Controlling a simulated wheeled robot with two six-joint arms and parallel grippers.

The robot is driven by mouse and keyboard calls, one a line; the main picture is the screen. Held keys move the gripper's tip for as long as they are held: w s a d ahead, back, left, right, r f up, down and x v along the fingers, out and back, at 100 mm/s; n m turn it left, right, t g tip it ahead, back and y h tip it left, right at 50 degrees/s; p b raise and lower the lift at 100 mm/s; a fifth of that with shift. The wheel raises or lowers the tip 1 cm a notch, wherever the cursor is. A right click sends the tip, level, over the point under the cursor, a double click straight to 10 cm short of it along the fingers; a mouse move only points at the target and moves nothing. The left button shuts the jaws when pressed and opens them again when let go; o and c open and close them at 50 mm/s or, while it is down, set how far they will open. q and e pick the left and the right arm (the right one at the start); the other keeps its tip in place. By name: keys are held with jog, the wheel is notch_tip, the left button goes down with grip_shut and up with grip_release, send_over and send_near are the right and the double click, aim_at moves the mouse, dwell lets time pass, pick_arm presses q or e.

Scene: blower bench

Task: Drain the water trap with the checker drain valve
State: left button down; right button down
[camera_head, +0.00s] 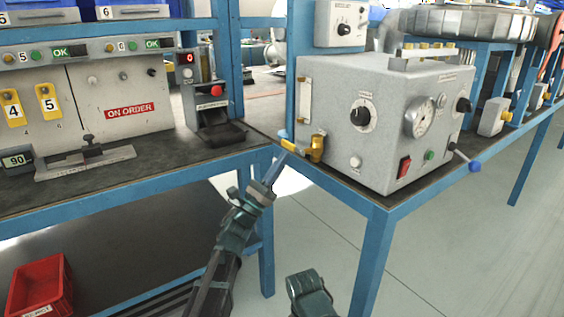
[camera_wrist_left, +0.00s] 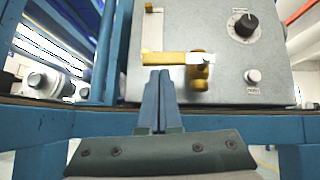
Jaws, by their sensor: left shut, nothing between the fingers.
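The grey checker box (camera_head: 385,110) stands on the corner of the blue bench. Its drain valve (camera_head: 317,148) is a brass body low on the front left, and it also shows in the wrist view (camera_wrist_left: 199,75). A yellow lever (camera_wrist_left: 165,58) with a pale end points left from the valve, roughly level; the head view shows it too (camera_head: 290,147). My left gripper (camera_head: 277,165) is shut and empty. Its fingertips (camera_wrist_left: 158,73) are just below the lever; whether they touch it I cannot tell. A piece of my right arm shows at the bottom, without its fingers.
Left of the box stands a small unit with a red button (camera_head: 209,104), then a grey panel (camera_head: 115,85) with an "ON ORDER" label. A blue-tipped lever (camera_head: 468,162) sticks out at the box's right. A red bin (camera_head: 40,285) is at lower left. The bench edge lies below the valve.

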pick_arm(q)
jog(key=w+d+f+b+v, duration=0.1)
jog(key=w+f+b+v, duration=0.1)
jog(key=b+v, duration=0.95)
jog(key=w+a+f+n+t+y+p, duration=0.15)
jog(key=w+n+t+y+p, duration=0.45)
jog(key=n+y, duration=0.95)
notch_tip(320, 180, down, 9)
jog(key=s+n+g+y+p, duration=0.2)
jog(key=n+g+y+p, duration=0.2)
jog(key=n+g+p, duration=0.65)
jog(key=s+d+f+n+g+y+p, duration=0.1)
jog(key=s+f+n+g, duration=0.2)
jog(key=s+n, duration=0.25)
jog(key=s+d+f+n+g+y+p, duration=0.1)
jog(key=s+f+n+g, duration=0.3)
jog(key=s, duration=0.3)
jog(key=s+n+g+p, duration=0.45)
jog(key=s+g, duration=0.25)
jog(key=s, duration=0.9)
notch_tip(320, 180, up, 38)
jog(key=p, duration=3.7)
jog(key=shift+d, duration=0.5)
